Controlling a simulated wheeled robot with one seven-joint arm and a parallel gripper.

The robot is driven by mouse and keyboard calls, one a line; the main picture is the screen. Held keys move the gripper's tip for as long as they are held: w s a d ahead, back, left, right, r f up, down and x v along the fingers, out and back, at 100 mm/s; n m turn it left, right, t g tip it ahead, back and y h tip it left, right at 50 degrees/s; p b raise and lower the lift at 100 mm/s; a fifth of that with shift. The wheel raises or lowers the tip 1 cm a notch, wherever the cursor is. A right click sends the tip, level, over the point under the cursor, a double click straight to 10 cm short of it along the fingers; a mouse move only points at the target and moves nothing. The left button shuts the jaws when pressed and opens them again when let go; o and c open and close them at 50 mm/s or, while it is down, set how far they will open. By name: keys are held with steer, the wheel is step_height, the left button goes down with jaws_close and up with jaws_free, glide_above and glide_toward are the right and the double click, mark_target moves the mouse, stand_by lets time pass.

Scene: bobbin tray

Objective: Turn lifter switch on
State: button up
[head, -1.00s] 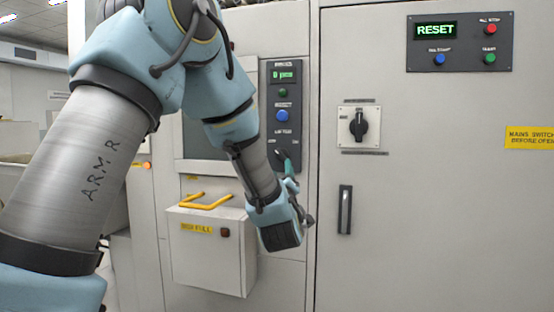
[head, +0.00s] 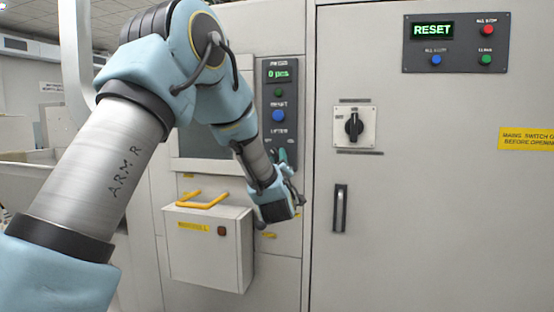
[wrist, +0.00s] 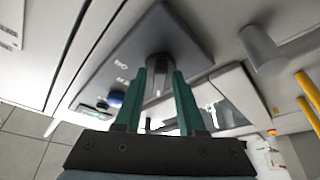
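The lifter switch (wrist: 158,68) is a dark grey rotary knob on the dark control panel (wrist: 120,72) in the wrist view. My gripper (wrist: 160,72) has two green fingers, set apart, with the tips on either side of the knob. A narrow gap seems to show between fingers and knob; contact cannot be told. In the head view the gripper (head: 286,156) is at the lower end of the same panel (head: 279,72), below the lifter label. It hides the knob there, so its setting cannot be read.
Above the switch are a blue button (head: 278,115), a green button (head: 279,93) and a lit display (head: 278,74). A bin with a yellow handle (head: 203,200) juts out below left. A black rotary main switch (head: 354,126) and a door handle (head: 340,208) are on the right cabinet.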

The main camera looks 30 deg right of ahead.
jaws_close()
steer(key=shift+f+b, duration=0.15)
steer(key=shift+b, duration=0.3)
steer(key=m+g+h+b, duration=0.2)
steer(key=m+b, duration=0.4)
steer(key=m, duration=0.1)
steer(key=m+g+h+b, duration=0.2)
steer(key=m+h+b, duration=0.1)
steer(key=m+b, duration=0.3)
steer(key=m+g+h+b, duration=0.3)
steer(key=m+b, duration=0.4)
steer(key=m, duration=0.2)
steer(key=shift+w+a, duration=0.35)
steer(key=shift+a, duration=0.05)
steer(key=shift+m, duration=0.5)
